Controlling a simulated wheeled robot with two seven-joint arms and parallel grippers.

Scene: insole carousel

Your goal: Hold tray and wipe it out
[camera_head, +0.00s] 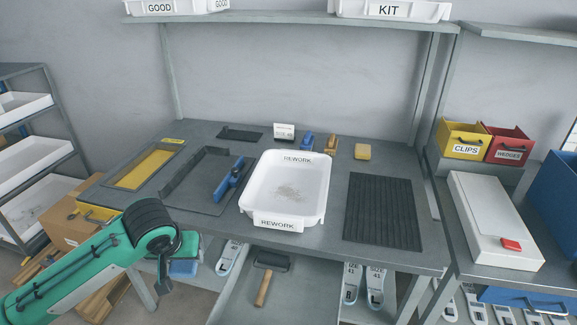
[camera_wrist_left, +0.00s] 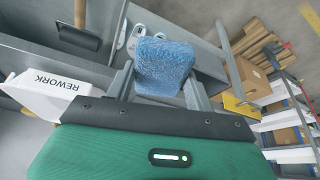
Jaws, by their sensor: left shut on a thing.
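The white tray (camera_head: 278,224) labelled REWORK stands upright on the grey bench, with a patch of grey dust (camera_head: 289,193) on its floor. My left gripper (camera_head: 183,262) hangs in front of the bench's front edge, left of the tray and apart from it. It is shut on a blue cloth (camera_head: 184,269). In the left wrist view the fuzzy blue cloth (camera_wrist_left: 165,62) sits between the fingers, and the tray (camera_wrist_left: 48,98) shows at the left. In the head view my left arm partly hides the gripper. My right gripper is not in view.
Small blocks and a yellow sponge (camera_head: 362,152) stand behind. A roller (camera_head: 268,275) and insoles lie below the bench top. A white box (camera_head: 495,220) is at right.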

